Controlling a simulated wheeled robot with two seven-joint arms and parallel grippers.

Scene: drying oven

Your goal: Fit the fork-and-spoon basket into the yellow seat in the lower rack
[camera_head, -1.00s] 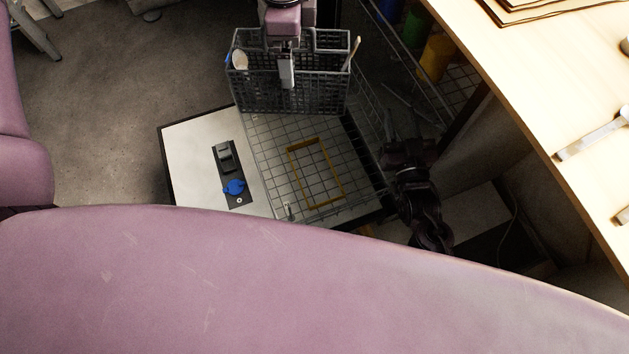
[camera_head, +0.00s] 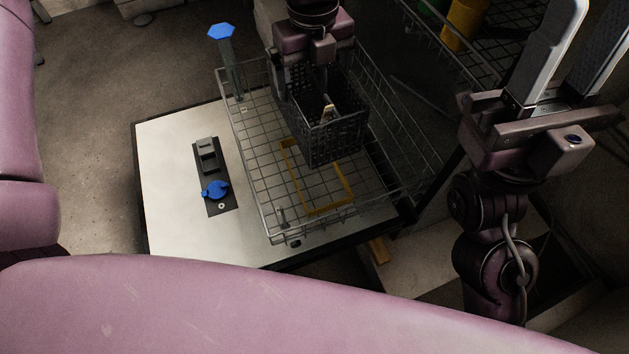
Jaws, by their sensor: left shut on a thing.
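The fork-and-spoon basket (camera_head: 335,142) is a dark grey mesh box with pale utensil ends showing inside. My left gripper (camera_head: 323,78) comes down from the top of the view and is shut on it. The basket hangs over the lower rack (camera_head: 262,182), tilted in the picture, and covers the far right part of the yellow seat (camera_head: 330,209). The seat is a yellow rectangular outline on the rack floor; its near and left sides show. I cannot tell the gap between basket and seat. My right gripper (camera_head: 572,55) is at the upper right, fingers apart and empty.
The lower rack is pulled out over the pale open door (camera_head: 170,175), which has a blue knob (camera_head: 215,190). A blue-topped item (camera_head: 222,34) stands at the rack's far left corner. An upper rack with a yellow cup (camera_head: 464,24) is at the upper right.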

